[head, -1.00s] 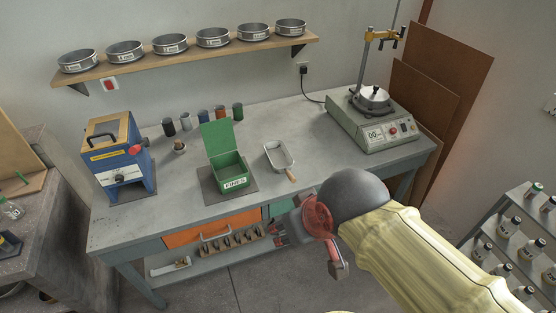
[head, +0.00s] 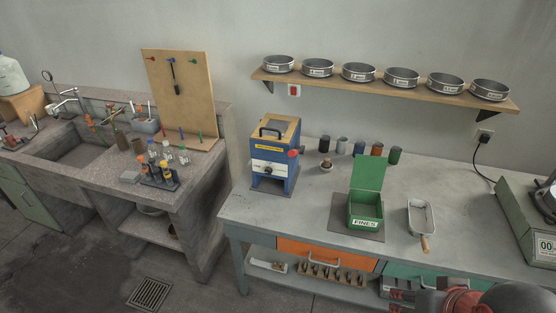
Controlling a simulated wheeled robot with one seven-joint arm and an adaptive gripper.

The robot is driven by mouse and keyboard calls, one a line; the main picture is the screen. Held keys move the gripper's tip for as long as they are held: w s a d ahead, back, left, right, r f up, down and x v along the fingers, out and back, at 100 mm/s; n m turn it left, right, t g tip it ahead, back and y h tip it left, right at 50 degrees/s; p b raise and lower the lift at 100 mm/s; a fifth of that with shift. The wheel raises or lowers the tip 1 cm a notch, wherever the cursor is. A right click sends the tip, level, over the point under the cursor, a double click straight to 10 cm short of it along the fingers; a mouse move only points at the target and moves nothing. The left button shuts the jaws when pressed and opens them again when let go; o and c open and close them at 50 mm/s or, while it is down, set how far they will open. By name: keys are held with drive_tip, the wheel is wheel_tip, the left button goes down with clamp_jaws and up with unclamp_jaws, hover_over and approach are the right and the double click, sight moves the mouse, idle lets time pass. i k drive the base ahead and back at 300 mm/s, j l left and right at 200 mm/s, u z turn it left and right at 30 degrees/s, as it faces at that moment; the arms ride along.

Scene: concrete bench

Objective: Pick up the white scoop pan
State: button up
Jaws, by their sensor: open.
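The white scoop pan (head: 421,216) lies on the grey bench, right of the green FINES box. It is a pale, shallow pan with a wooden handle (head: 425,243) pointing toward the bench's front edge. My gripper (head: 398,290) shows at the bottom edge of the head view, in front of the bench and below the pan's handle. It is apart from the pan and open, with nothing seen between its fingers. Part of my gripper and arm is cut off by the frame.
The green FINES box (head: 364,209) stands with its lid up on a dark mat (head: 341,224). A blue machine (head: 275,160) stands at the bench's left. A scale (head: 530,215) is at the right. A shelf (head: 385,88) of sieves hangs above. Bare bench (head: 460,245) lies right of the pan.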

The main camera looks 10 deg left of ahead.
sight(420, 221)
drive_tip(key=i+j, duration=0.15)
drive_tip(key=j, duration=0.15)
drive_tip(key=i+j+z, duration=0.15)
drive_tip(key=j+z, duration=0.7)
drive_tip(key=j, duration=0.15)
drive_tip(key=z, duration=1.05)
drive_tip(key=i+j, duration=0.05)
